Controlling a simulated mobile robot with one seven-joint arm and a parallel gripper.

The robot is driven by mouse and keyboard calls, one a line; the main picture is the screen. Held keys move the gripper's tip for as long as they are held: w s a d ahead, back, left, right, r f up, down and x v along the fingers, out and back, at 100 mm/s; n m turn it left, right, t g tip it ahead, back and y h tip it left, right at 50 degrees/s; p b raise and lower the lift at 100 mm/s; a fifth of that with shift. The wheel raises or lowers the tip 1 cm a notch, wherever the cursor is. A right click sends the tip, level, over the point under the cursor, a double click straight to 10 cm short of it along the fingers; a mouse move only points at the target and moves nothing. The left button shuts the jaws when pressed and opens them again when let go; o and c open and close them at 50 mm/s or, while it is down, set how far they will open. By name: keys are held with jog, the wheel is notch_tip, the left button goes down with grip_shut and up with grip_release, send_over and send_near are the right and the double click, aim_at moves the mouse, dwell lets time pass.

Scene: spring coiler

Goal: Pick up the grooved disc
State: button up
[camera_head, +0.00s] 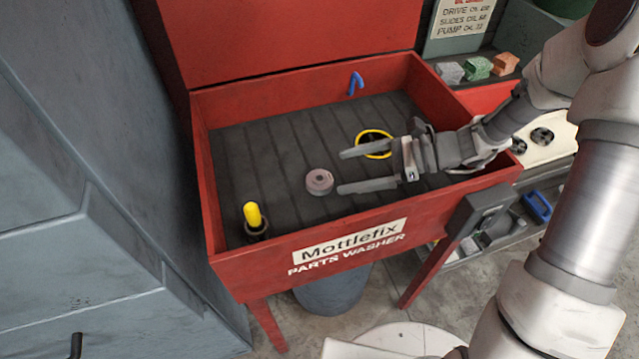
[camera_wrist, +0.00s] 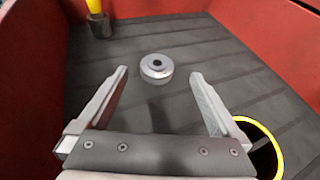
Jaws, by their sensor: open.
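The grooved disc (camera_head: 319,181) is a small pinkish-grey round piece with a hole in its middle. It lies on the dark ribbed floor of the red parts washer (camera_head: 216,200). My gripper (camera_head: 345,171) is open and empty above the washer floor, to the right of the disc, with its fingers pointing toward it. In the wrist view the disc (camera_wrist: 156,68) is ahead of the fingertips and between their lines, apart from both. My gripper's two fingers (camera_wrist: 159,73) stand wide apart there.
A yellow-handled item in a dark cup (camera_head: 254,219) stands at the front left of the washer. A yellow-rimmed round opening (camera_head: 374,134) lies behind my gripper. A blue hook (camera_head: 355,82) is at the back wall. Red walls enclose the washer floor.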

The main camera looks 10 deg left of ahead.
aim_at(316, 179)
jog(key=b+x, duration=0.2)
jog(key=x, duration=0.5)
jog(key=shift+s+a+f, duration=0.2)
jog(key=shift+a, duration=0.1)
grip_shut()
